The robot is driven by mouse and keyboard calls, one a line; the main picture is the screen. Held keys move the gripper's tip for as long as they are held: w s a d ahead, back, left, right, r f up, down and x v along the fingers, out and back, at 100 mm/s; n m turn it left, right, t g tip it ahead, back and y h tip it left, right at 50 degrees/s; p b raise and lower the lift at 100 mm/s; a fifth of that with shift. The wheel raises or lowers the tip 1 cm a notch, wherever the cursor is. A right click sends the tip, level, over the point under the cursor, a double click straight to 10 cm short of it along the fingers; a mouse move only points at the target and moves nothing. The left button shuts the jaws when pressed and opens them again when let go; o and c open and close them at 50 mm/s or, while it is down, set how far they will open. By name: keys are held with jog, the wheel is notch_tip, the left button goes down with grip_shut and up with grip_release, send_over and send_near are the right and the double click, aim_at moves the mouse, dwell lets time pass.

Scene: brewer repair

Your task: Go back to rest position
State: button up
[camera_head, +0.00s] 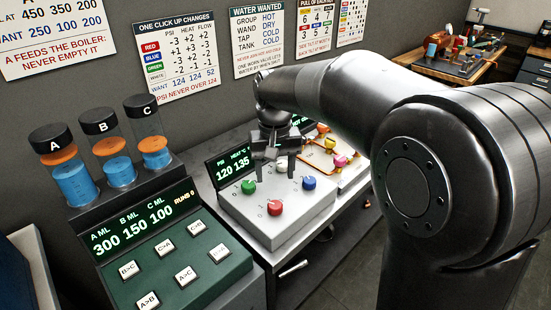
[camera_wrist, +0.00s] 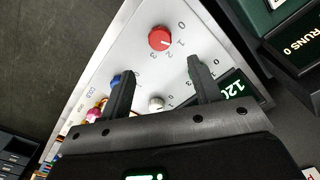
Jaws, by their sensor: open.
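My gripper (camera_head: 274,166) is over the back part of a light grey control box (camera_head: 262,222), with its fingers pointing down. In the wrist view its two fingers (camera_wrist: 157,82) are apart with nothing between them. The box carries a red knob (camera_head: 275,208) at the front, a green knob (camera_head: 248,187) at left, a blue knob (camera_head: 309,183) at right and a white knob (camera_head: 281,166) close to the fingertips. The red knob (camera_wrist: 159,38) lies beyond the fingertips in the wrist view. I cannot tell whether a finger touches any knob.
A dark green button console (camera_head: 185,265) with three capped cylinders (camera_head: 115,150) stands at left. A display (camera_head: 232,169) reading 120 and 135 is behind the box. Yellow and pink knobs (camera_head: 340,160) sit on a panel to the right. Posters hang on the wall (camera_head: 177,55). A cluttered wooden bench (camera_head: 455,60) is far off.

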jog(key=s+d+m+t, duration=0.1)
jog(key=s+d+t, duration=0.1)
jog(key=s+d, duration=0.6)
jog(key=s+d+r+m+t, duration=0.1)
jog(key=s+d+t, duration=0.2)
jog(key=s+d, duration=0.5)
jog(key=s, duration=0.5)
jog(key=shift+s+r+t, duration=0.25)
jog(key=shift+s+t, duration=0.05)
dwell(1.0)
